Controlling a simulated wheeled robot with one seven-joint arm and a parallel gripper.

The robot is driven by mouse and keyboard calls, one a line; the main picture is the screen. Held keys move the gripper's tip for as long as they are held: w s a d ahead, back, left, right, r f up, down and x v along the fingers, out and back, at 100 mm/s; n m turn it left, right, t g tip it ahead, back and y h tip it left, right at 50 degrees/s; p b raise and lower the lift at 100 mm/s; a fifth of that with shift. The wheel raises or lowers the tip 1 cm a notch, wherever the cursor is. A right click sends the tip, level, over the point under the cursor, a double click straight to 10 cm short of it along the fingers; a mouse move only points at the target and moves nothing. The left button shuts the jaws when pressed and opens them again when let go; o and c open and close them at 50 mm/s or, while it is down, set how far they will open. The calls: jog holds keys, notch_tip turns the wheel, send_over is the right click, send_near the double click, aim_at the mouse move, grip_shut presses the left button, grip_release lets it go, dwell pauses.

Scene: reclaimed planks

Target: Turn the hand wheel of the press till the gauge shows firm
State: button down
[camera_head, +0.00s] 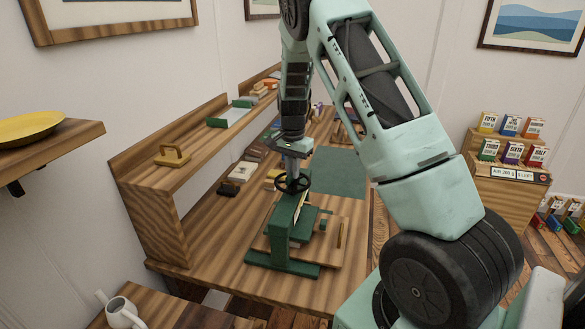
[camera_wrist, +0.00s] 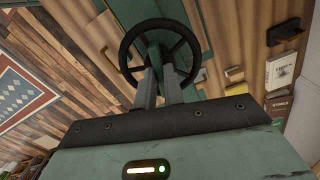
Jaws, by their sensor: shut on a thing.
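The green press (camera_head: 288,228) stands on the wooden bench, with its black hand wheel (camera_head: 293,183) on top. The wheel also fills the upper middle of the wrist view (camera_wrist: 128,62). My gripper (camera_head: 296,166) reaches down onto the wheel from above. In the wrist view its two fingers (camera_wrist: 160,72) are close together at the middle of the wheel and shut on it. Their exact contact with the hub or spokes is partly hidden. The gauge's reading cannot be made out in either view.
A wooden board (camera_head: 328,250) lies under the press, and a green mat (camera_head: 338,172) lies behind it. Books and small blocks (camera_head: 240,171) lie to the left. A raised shelf (camera_head: 190,150) runs along the bench's left side.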

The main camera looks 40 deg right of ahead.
jog(key=shift+w+m, duration=0.1)
jog(key=shift+m, duration=0.2)
jog(key=c, duration=1.5)
grip_release()
jog(key=shift+r, duration=0.15)
notch_tip(320, 180, up, 17)
jog(key=b, duration=0.3)
jog(key=shift+r, duration=0.1)
